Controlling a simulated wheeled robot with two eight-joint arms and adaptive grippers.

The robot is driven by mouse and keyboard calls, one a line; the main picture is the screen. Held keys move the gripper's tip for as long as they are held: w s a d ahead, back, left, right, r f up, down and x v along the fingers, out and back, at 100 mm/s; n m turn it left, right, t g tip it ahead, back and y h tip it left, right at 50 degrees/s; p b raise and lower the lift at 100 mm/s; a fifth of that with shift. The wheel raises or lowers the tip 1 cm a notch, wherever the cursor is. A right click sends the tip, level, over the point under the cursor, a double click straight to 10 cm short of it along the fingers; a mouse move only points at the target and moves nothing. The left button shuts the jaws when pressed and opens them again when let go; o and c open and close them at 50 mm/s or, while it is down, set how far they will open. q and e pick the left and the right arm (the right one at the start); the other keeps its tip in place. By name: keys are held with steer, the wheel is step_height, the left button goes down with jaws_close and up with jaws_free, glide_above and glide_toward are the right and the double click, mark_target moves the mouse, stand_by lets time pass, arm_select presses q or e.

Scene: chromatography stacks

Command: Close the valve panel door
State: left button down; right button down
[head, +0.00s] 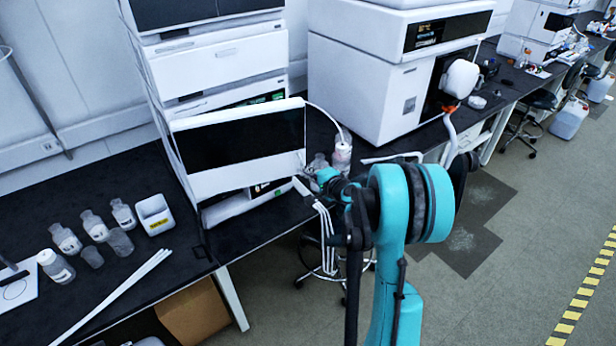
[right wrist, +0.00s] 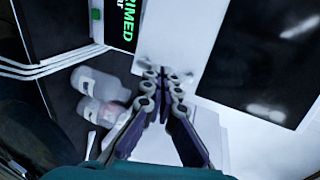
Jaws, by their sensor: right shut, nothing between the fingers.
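The valve panel door (head: 240,183), a white frame with a dark window (head: 240,140), stands out at an angle in front of the lower stack in the head view, so it is ajar. In the right wrist view the door (right wrist: 205,30) fills the right side with its dark window (right wrist: 265,60). My right gripper (right wrist: 165,80) is shut and empty, its fingertips overlapping the white inner edge of the door; I cannot tell whether they touch. In the head view my teal arm mostly hides that gripper, near the door's lower right corner. My left gripper is not in view.
Clear bottles (head: 65,238) and a white square container (head: 154,213) stand on the black bench left of the door. White rods (head: 110,300) lie there. Bottles (right wrist: 95,85) sit beside the gripper. Another white instrument (head: 370,75) stands right. The floor at right is open.

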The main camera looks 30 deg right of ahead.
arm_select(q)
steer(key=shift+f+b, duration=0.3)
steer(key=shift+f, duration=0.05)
arm_select(e)
steer(key=w+d+n+y, duration=0.3)
steer(key=w, duration=0.6)
steer(key=shift+w+d+y, duration=0.25)
steer(key=shift+w+y, duration=0.1)
steer(key=shift+y, duration=0.05)
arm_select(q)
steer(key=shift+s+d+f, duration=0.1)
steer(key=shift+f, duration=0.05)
arm_select(e)
steer(key=shift+s, duration=0.1)
